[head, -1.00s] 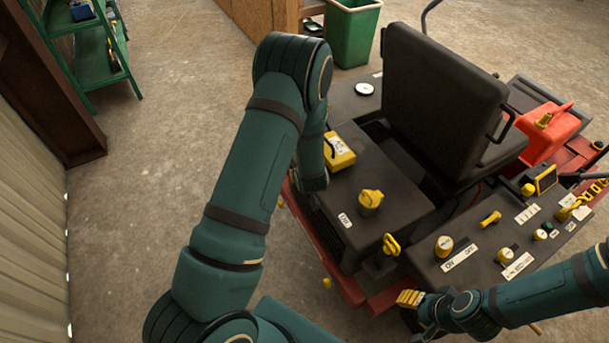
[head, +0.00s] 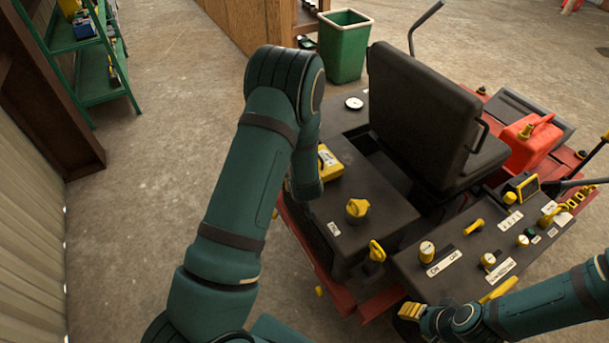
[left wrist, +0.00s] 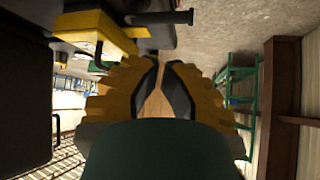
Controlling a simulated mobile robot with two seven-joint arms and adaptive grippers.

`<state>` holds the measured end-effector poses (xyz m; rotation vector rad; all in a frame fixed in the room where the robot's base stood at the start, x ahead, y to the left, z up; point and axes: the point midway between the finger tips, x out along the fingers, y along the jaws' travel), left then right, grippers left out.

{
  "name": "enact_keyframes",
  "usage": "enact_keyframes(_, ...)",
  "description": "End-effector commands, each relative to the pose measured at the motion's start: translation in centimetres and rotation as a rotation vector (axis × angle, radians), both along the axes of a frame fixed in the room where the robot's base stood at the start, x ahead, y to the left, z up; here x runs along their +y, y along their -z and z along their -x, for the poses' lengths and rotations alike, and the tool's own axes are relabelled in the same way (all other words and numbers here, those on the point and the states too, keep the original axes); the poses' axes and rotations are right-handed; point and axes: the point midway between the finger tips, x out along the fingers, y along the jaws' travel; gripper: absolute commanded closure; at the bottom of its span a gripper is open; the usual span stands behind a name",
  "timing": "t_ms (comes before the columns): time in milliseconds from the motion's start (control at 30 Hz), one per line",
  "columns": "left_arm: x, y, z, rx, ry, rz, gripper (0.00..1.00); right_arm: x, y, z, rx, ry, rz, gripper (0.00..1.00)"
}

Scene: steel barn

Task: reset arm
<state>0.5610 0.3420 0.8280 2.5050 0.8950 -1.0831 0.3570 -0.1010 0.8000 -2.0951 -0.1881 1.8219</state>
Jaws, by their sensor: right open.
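My left arm (head: 245,185) rises through the middle of the head view and bends down at its elbow. Its gripper is hidden there behind the arm. In the left wrist view the left gripper (left wrist: 161,65) shows two yellow, ridged fingers with dark inner pads. A gap shows between them with nothing held. My right arm (head: 550,305) comes in from the lower right. Its gripper (head: 410,312) is open, low at the front edge of the mower's control panel, with a yellow finger showing. The rest of that gripper is partly hidden by its own wrist.
A red and black riding mower (head: 400,210) with a black seat (head: 420,110) and yellow knobs and levers stands close by. A red fuel can (head: 530,145) sits on it. A green bin (head: 344,50) and green shelf (head: 115,80) stand behind. Floor at left is clear.

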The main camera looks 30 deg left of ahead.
Motion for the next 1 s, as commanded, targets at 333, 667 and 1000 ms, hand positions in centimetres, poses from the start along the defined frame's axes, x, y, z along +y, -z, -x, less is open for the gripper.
enact_keyframes(333, -1.7, 1.0, 1.2, 0.036, 0.036, 0.041, 1.00, 0.0, 0.0, 0.0, 0.001, 0.000, 0.000, 0.53)
enact_keyframes(667, -16.4, 4.5, 12.6, 0.311, 0.393, 0.394, 1.00, 0.0, 0.0, 0.0, 0.001, 0.000, 0.000, 0.53)
enact_keyframes(1000, -23.9, 2.8, 20.3, 0.449, 0.633, 0.579, 1.00, 0.0, 0.0, 0.0, 0.001, 0.000, 0.000, 0.53)
